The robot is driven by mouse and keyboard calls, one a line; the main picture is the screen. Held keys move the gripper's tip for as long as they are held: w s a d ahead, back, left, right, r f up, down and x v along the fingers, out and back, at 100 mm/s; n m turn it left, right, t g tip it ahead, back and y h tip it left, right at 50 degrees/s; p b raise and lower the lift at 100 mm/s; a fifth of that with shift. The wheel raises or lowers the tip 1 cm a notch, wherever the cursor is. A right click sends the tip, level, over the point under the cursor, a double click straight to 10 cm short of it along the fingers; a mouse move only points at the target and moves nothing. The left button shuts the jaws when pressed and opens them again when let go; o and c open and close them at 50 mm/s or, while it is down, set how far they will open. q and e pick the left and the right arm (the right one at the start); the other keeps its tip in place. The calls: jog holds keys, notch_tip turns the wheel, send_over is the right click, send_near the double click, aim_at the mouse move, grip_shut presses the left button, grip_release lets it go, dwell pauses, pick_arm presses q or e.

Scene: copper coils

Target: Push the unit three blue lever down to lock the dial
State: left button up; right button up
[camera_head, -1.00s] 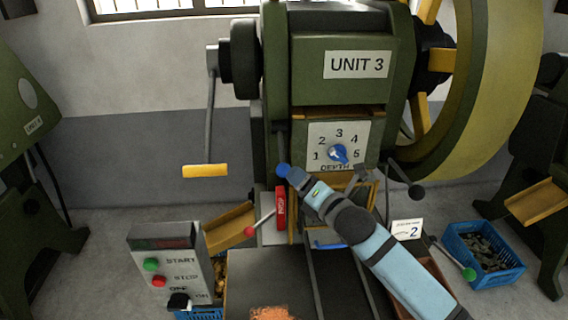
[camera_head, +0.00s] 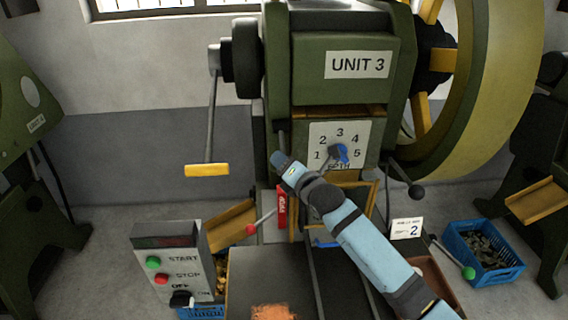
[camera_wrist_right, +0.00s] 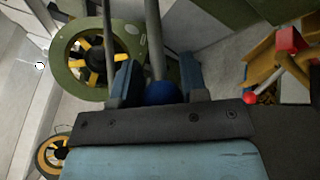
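The green press marked UNIT 3 (camera_head: 361,65) stands in the middle of the head view. Its white depth dial (camera_head: 323,131) has a blue knob (camera_head: 340,153). My right gripper (camera_head: 279,160) is just left of and slightly below the dial, at the press's front left edge. In the right wrist view, the lever's blue ball end (camera_wrist_right: 162,93) sits between the two fingers of my right gripper (camera_wrist_right: 160,80), close to the palm. The fingers appear to close on its sides. A grey rod runs up from the ball. In the head view the ball is hidden by the gripper. My left gripper is out of view.
A red-knobbed lever (camera_head: 250,229) and a red block (camera_head: 282,207) are just below my right gripper. A control box (camera_head: 168,258) stands at lower left. A yellow-handled crank (camera_head: 206,170) hangs at left. A black-knobbed lever (camera_head: 416,192) is right of the dial.

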grip_shut()
jog(key=shift+f+b, duration=0.4)
jog(key=shift+b, duration=0.25)
pick_arm(q)
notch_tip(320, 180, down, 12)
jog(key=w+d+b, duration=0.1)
jog(key=b, duration=1.9)
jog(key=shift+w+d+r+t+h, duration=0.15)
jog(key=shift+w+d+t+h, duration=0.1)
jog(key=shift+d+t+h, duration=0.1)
pick_arm(e)
jog(key=w+f+n+t+y, duration=0.4)
jog(key=f, duration=0.1)
jog(key=shift+w+n+y, duration=0.25)
jog(key=shift+n+y, duration=0.05)
jog(key=shift+n, duration=0.1)
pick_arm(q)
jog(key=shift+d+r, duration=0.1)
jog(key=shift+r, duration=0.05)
pick_arm(e)
jog(key=shift+r, duration=0.1)
jog(key=o, duration=0.7)
grip_release()
jog(key=shift+d, duration=0.1)
